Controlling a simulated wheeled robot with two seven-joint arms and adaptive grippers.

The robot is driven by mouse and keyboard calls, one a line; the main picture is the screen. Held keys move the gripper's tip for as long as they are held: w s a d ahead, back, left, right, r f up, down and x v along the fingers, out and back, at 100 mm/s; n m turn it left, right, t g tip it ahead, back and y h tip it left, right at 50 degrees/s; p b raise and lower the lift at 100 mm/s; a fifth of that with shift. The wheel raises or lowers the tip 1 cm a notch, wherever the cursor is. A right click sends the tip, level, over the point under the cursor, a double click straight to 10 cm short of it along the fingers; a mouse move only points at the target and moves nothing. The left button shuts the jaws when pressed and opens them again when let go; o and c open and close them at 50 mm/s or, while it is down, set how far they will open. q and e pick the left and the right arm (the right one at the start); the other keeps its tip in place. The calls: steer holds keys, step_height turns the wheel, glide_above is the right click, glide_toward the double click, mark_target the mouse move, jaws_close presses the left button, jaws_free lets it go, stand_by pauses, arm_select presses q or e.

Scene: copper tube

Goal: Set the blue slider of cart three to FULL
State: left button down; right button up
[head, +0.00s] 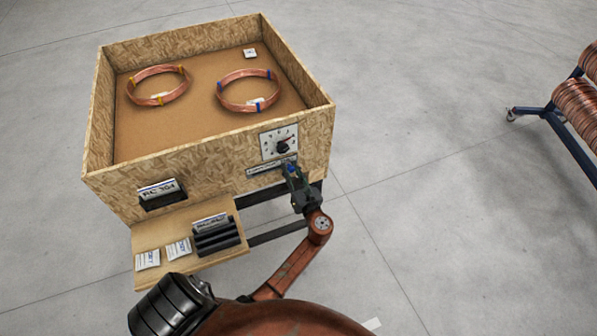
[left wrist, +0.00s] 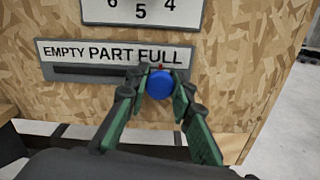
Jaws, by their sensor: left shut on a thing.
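The blue slider (left wrist: 160,84) is a round knob on a dark slot under a white label strip (left wrist: 115,53) that reads EMPTY PART FULL. The knob sits toward the right end, below the word FULL. My left gripper (left wrist: 159,82) is shut on the knob, with one green finger on each side. In the head view the left gripper (head: 291,172) reaches the front wall of the wooden cart (head: 215,165), and the knob (head: 291,168) shows as a small blue spot between the fingers. Whether the knob touches the slot's end is hidden by the fingers. My right gripper is not in view.
A numbered dial (head: 280,143) is just above the slider strip. Two copper coils (head: 158,85) lie inside the cart. A small wooden shelf (head: 205,267) with cards juts out at the front left. A blue rack (head: 560,125) with copper stands far right. Open floor lies between.

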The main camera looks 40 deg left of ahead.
arm_select(q)
steer(key=shift+d, duration=0.1)
steer(key=shift+w, duration=0.1)
steer(key=c, duration=2.1)
jaws_free()
steer(key=shift+o, duration=2.2)
steer(key=v, duration=0.7)
steer(key=shift+d, duration=0.2)
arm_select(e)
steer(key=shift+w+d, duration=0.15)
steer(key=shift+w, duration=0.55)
